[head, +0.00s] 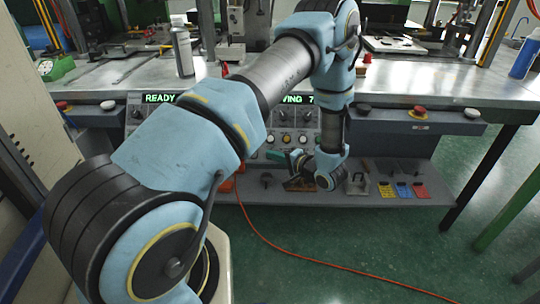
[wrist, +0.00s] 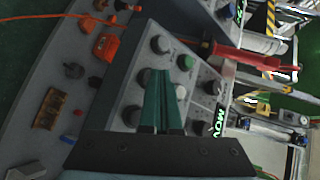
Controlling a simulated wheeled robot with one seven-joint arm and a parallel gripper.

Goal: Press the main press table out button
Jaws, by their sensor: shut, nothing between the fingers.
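A grey control panel (wrist: 208,75) fills the middle of the wrist view, with dark knobs, a green button (wrist: 186,62) and a white button (wrist: 181,92). No label is readable, so I cannot tell which is the main press table out button. My gripper (wrist: 161,73) has teal fingers, shut and empty, in front of the panel. Its tips lie just left of the green button in the picture; contact cannot be told. In the head view my gripper (head: 272,155) is low by the panel's buttons (head: 287,139), and my arm hides much of the panel.
A metal worktable (head: 440,78) spans above the panel, with a grey bottle (head: 182,50) on it. Red and black side buttons (head: 418,112) sit at the right. A lower shelf (head: 375,180) holds coloured tags and small tools. An orange cable (head: 290,259) crosses the floor.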

